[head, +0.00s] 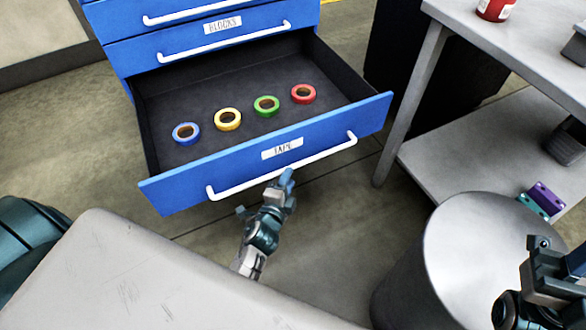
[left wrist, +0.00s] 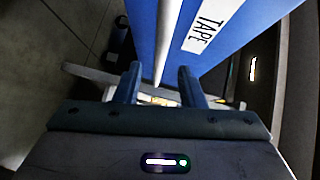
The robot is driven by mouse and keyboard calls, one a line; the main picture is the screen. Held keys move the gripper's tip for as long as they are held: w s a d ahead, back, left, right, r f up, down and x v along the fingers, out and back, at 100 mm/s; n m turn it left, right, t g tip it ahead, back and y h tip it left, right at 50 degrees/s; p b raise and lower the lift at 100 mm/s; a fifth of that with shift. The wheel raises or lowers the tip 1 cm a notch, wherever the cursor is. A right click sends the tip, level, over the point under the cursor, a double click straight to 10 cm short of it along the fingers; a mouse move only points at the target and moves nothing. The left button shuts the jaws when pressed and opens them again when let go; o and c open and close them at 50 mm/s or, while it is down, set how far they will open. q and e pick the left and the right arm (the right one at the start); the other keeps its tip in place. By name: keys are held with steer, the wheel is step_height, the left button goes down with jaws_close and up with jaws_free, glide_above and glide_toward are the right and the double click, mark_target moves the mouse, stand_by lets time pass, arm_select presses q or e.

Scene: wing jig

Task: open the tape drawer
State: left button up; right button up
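The blue tape drawer (head: 230,178), labelled TAPE, stands pulled far out of the cabinet. Its white handle (head: 225,190) runs along the front. Inside lie a blue tape roll (head: 176,136), a yellow one (head: 219,122), a green one (head: 258,107) and a red one (head: 294,96). My left gripper (head: 276,191) is just in front of the handle, near its middle. In the left wrist view its two fingers (left wrist: 160,86) stand apart, with the handle (left wrist: 168,35) running toward the gap between them. My right gripper (head: 550,262) is at the lower right; its fingertips are unclear.
Closed drawers, one labelled BLOCKS (head: 180,48), are above. A grey table (head: 520,50) with a lower shelf (head: 470,160) stands at right. A grey cylinder (head: 470,250) is below it. A pale worktop (head: 150,280) fills the lower left.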

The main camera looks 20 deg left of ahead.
arm_select(q)
steer(key=shift+s+d+r, duration=0.1)
steer(key=shift+s+r, duration=0.05)
steer(key=shift+s, duration=0.9)
steer(key=shift+s+d+r, duration=0.1)
steer(key=shift+s+r, duration=0.05)
steer(key=shift+s, duration=0.9)
